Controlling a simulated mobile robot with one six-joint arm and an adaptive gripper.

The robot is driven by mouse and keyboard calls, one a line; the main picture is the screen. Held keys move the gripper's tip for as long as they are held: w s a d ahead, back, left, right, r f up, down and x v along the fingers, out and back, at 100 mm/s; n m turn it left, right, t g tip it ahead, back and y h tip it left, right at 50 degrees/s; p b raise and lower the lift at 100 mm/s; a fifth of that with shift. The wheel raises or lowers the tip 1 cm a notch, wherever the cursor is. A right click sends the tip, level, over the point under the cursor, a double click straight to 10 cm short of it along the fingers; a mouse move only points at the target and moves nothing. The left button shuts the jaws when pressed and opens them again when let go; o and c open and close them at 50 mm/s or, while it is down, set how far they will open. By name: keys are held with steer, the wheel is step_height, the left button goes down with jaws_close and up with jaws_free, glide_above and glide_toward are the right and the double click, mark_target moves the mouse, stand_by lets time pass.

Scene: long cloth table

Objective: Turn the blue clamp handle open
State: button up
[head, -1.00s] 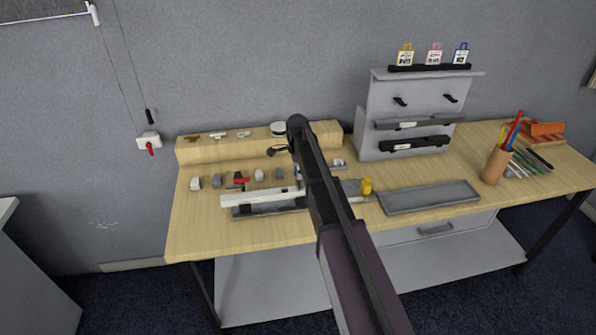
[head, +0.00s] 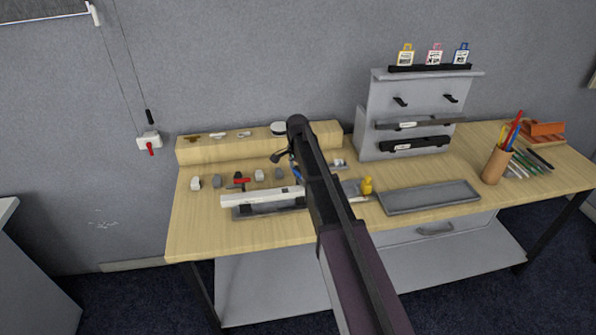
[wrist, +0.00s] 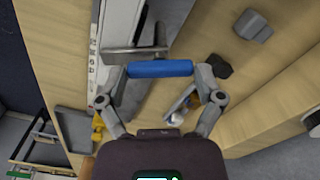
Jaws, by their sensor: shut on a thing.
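The blue clamp handle (wrist: 160,68) is a short blue bar lying crosswise between the two fingertips of my gripper (wrist: 159,75) in the wrist view. The fingers are shut on its two ends. A grey metal clamp part (wrist: 135,51) lies just beyond the handle, beside a long pale bar (wrist: 112,35). In the head view only a sliver of blue (head: 296,171) shows beside my arm, which hides most of the clamp. The white bar (head: 255,197) lies in a grey fixture to the left of my arm.
A red-handled piece (head: 241,181) and several small grey blocks stand behind the white bar. A grey tray (head: 430,197), a yellow object (head: 367,186) and a pen cup (head: 496,166) are to the right. A grey rack (head: 415,110) stands at the back.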

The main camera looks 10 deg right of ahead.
steer(key=n, duration=1.2)
steer(key=shift+n, duration=0.4)
steer(key=o, duration=0.9)
steer(key=shift+c, duration=0.2)
steer(key=shift+m, duration=0.3)
